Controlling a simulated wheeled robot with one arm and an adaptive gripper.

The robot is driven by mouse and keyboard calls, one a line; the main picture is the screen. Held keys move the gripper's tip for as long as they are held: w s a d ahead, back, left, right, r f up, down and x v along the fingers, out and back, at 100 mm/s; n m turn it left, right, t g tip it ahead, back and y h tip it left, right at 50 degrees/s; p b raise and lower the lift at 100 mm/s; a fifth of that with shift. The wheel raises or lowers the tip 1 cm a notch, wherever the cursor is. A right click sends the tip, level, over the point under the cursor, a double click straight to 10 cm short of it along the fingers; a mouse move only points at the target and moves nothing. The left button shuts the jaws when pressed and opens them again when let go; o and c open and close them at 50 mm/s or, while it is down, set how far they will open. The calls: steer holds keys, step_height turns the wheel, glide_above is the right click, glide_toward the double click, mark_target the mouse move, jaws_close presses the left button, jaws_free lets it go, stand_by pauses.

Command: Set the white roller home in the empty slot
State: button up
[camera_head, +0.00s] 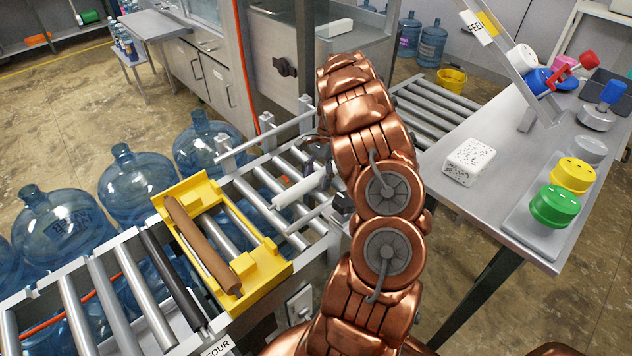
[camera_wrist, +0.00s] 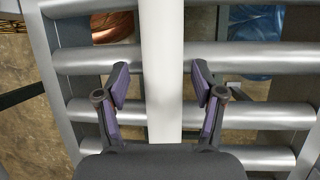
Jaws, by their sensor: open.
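The white roller (camera_head: 298,188) lies loose across the metal rollers of the conveyor, at the middle of the head view. In the wrist view the white roller (camera_wrist: 162,40) runs up and down through the centre. My gripper (camera_wrist: 161,82) is open, one dark finger with a purple pad on each side of the roller, with gaps between pads and roller. In the head view my gripper (camera_head: 326,178) is mostly hidden by my copper arm, at the roller's right end. I cannot clearly make out the empty slot; part of the conveyor is covered.
A yellow frame (camera_head: 272,272) sits on the conveyor to the left, with a brown roller (camera_head: 200,245) lying in it. A black roller (camera_head: 172,278) is beside it. Blue water jugs (camera_head: 135,185) stand behind. A grey table (camera_head: 480,205) with coloured caps is at right.

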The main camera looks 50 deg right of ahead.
steer(key=shift+c, duration=0.4)
jaws_close()
